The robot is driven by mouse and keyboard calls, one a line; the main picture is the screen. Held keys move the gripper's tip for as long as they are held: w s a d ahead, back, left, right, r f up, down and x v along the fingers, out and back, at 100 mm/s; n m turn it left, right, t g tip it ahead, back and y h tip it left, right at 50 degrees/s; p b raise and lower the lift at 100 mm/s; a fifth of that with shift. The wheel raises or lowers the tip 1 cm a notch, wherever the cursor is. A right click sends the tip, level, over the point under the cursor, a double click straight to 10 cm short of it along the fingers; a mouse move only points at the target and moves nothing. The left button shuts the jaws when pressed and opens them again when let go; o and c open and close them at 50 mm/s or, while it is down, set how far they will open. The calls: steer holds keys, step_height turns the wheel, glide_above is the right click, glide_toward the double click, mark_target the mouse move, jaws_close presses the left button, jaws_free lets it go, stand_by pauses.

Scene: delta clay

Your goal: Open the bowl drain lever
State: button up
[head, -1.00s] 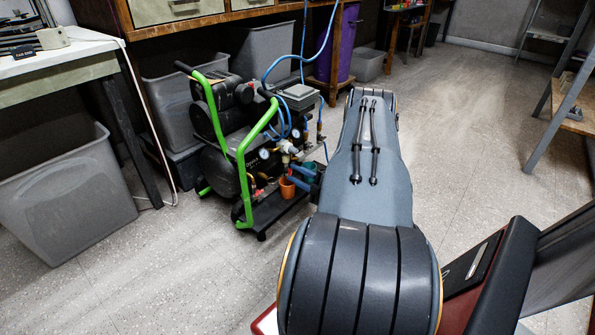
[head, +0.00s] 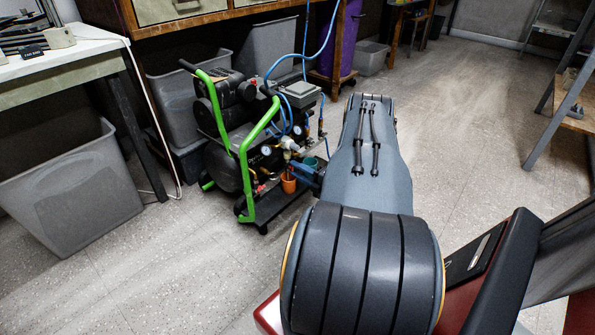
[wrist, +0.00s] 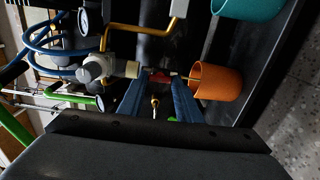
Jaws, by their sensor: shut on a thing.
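A small red lever (wrist: 159,75), which I take to be the bowl drain lever, sits between the tips of my gripper's blue fingers in the wrist view. My gripper (wrist: 158,86) is shut on it, though the exact contact is dim. A brass fitting (wrist: 155,103) shows between the fingers. The pale regulator body (wrist: 97,70) is just to the left. In the head view my gripper (head: 308,175) shows as blue fingers reaching the fittings at the right of the green-framed compressor (head: 240,150). The lever cannot be made out there.
An orange cup (wrist: 217,82) stands close to the right finger, with a teal cup (wrist: 246,8) beyond it. Blue hoses (wrist: 50,45) and gauges (wrist: 88,22) crowd the left. Grey bins (head: 72,190) stand by the benches. Floor (head: 470,120) is open on the right.

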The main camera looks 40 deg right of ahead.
steer(key=shift+a, duration=0.1)
steer(key=o, duration=1)
steer(key=shift+o, duration=0.2)
steer(key=s+p, duration=0.2)
steer(key=s, duration=0.5)
steer(key=shift+s+d+p, duration=0.3)
steer(key=shift+s, duration=0.1)
